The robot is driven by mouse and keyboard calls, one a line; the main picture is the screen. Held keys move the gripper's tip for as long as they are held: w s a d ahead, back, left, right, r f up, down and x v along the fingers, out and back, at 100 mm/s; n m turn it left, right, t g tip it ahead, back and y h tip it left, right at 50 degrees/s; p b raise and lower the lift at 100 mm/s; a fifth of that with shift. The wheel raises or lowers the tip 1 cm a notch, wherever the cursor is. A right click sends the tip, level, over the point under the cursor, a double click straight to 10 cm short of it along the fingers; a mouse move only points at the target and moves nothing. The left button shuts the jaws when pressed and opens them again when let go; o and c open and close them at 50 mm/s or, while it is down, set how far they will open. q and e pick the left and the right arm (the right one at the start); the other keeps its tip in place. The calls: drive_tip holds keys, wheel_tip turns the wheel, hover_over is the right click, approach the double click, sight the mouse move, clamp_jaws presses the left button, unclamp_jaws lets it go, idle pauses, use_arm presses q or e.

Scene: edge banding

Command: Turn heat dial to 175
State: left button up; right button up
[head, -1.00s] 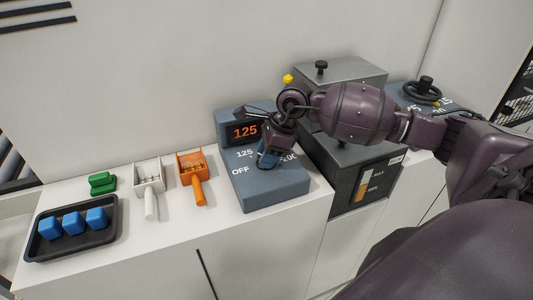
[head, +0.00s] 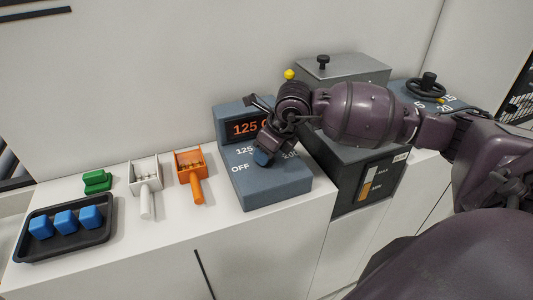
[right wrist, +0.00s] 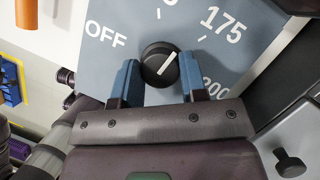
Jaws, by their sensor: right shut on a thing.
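The heat dial (right wrist: 158,63) is a round black knob with a white pointer line on a blue-grey control box (head: 262,190). In the right wrist view the pointer aims up and right, between the upper tick and the tick by the 175 label (right wrist: 222,25). OFF and 200 labels also show. The box's display (head: 250,128) reads 125 in orange. My right gripper (right wrist: 158,80) has its blue fingers on either side of the knob and is shut on it. In the head view the right gripper (head: 263,156) hides the dial. My left gripper is not in view.
Left of the box on the white counter are an orange scoop (head: 194,178), a white scoop (head: 146,187), a green block (head: 97,181) and a black tray (head: 68,252) with blue blocks. A dark grey machine (head: 345,72) stands right of the box, close to my right arm.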

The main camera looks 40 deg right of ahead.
drive_tip(key=shift+m+h+b, duration=0.5)
drive_tip(key=shift+m+h, duration=0.3)
drive_tip(key=shift+m, duration=1.2)
drive_tip(key=shift+r, duration=0.1)
drive_tip(key=o, duration=0.9)
